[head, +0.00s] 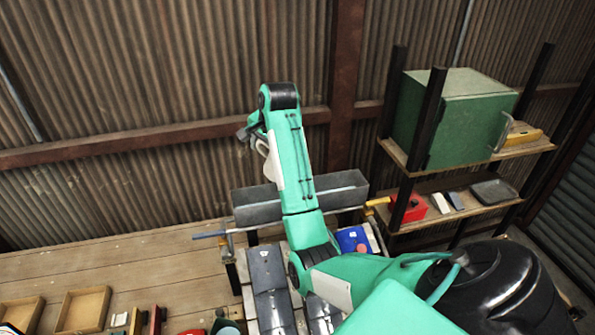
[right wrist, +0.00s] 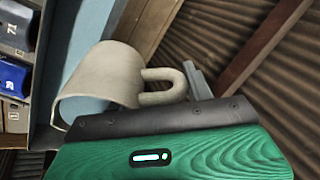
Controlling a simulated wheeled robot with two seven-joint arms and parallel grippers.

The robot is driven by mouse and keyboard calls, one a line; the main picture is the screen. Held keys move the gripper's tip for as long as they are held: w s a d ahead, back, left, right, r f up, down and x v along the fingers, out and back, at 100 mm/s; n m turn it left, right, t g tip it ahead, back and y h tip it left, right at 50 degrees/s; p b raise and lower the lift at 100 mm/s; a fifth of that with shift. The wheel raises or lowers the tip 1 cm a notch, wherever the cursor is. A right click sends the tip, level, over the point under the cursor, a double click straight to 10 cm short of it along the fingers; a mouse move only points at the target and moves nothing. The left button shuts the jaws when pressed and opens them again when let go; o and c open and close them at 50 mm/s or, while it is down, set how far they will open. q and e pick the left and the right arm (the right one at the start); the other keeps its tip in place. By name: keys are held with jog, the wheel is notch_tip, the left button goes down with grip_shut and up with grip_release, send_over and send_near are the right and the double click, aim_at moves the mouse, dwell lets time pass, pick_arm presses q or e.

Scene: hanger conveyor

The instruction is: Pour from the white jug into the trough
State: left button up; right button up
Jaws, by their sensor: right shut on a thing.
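The white jug (right wrist: 110,82) fills the middle of the right wrist view, tilted on its side with its mouth toward the lower left and a pale blue inside showing. My right gripper (right wrist: 182,92) is shut on its handle. In the head view my right gripper (head: 248,132) is raised at the end of the green arm, and a small part of the jug (head: 262,146) shows beside it. The long grey trough (head: 254,207) stands below and behind the arm, which hides its middle. I cannot see whether anything is flowing. My left gripper is out of view.
A shelf rack with a green cabinet (head: 455,118) and a red box (head: 408,208) stands at the right. Wooden trays (head: 84,310) lie at the lower left. Dark panels (head: 268,270) lie before the trough. A corrugated wall (head: 170,70) closes the back.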

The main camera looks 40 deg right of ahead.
jog(key=shift+r, duration=0.15)
jog(key=shift+s+r+t, duration=0.2)
jog(key=shift+r+t, duration=0.05)
jog(key=shift+t, duration=0.15)
jog(key=shift+a, duration=0.1)
jog(key=shift+w+f, duration=0.15)
jog(key=shift+d+r+t+b, duration=0.25)
jog(key=shift+t+b, duration=0.1)
jog(key=shift+t, duration=0.15)
jog(key=shift+w+y, duration=0.1)
jog(key=shift+y, duration=0.2)
jog(key=shift+s+r+t, duration=0.2)
jog(key=shift+r+t, duration=0.1)
jog(key=shift+t, duration=0.3)
